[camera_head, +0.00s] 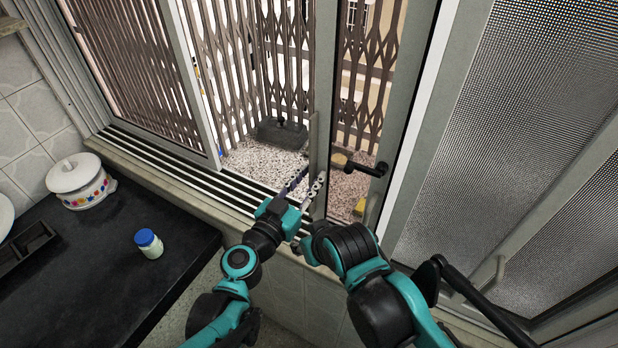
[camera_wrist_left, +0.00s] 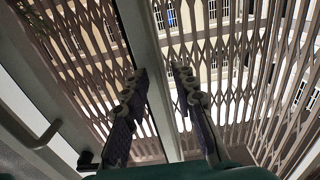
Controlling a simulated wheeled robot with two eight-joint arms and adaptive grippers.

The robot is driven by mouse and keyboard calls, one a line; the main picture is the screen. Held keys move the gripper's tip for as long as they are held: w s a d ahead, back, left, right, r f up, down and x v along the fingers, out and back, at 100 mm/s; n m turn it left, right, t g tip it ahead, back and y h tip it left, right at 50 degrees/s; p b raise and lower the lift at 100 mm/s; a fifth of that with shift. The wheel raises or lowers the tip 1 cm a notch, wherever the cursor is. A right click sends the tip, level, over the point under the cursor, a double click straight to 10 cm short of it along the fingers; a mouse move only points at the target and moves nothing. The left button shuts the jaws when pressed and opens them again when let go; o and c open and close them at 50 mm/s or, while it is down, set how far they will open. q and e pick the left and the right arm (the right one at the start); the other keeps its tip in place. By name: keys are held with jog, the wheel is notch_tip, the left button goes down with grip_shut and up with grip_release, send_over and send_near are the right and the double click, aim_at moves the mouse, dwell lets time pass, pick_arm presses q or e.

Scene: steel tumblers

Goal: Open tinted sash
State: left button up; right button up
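The tinted sash has a faintly pink pane (camera_head: 346,190) and a narrow grey upright stile (camera_head: 319,140) at its left edge. In the left wrist view the stile (camera_wrist_left: 152,70) rises between the two fingers, with the darker pane to its left. My left gripper (camera_head: 304,180) is at the stile's lower part. In the left wrist view the gripper (camera_wrist_left: 160,76) is open, its fingertips either side of the stile; I see a gap on the right and cannot tell contact on the left. My right arm stands close to the left gripper; its fingers do not show.
A clear sash (camera_head: 186,75) stands at the left, above several track rails (camera_head: 165,160). A hinged panel with mesh (camera_head: 500,140) stands at the right. A black handle (camera_head: 362,166) sticks out near the pane. A white pot (camera_head: 80,182) and blue-capped jar (camera_head: 149,243) stand on the dark counter.

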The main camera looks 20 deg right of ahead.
pick_arm(q)
jog(key=v, duration=1.2)
jog(key=w+a+f+n+g+y+b, duration=0.15)
jog(key=a+f+n+y, duration=0.55)
jog(key=a, duration=0.8)
pick_arm(e)
jog(key=shift+f, duration=0.95)
jog(key=shift+c, duration=0.7)
pick_arm(q)
jog(key=s+a+f+n+y, duration=0.1)
jog(key=a+y, duration=0.1)
jog(key=a, duration=0.3)
jog(key=s+a+f+n+g+y, duration=0.1)
jog(key=a+f+y, duration=0.1)
jog(key=a, duration=0.3)
jog(key=s+a+f+n+g+y, duration=0.1)
jog(key=s+a+y, duration=0.1)
jog(key=a, duration=0.3)
jog(key=shift+a+f+n+y, duration=0.2)
jog(key=shift+f+n+y, duration=0.15)
jog(key=shift+y, duration=0.45)
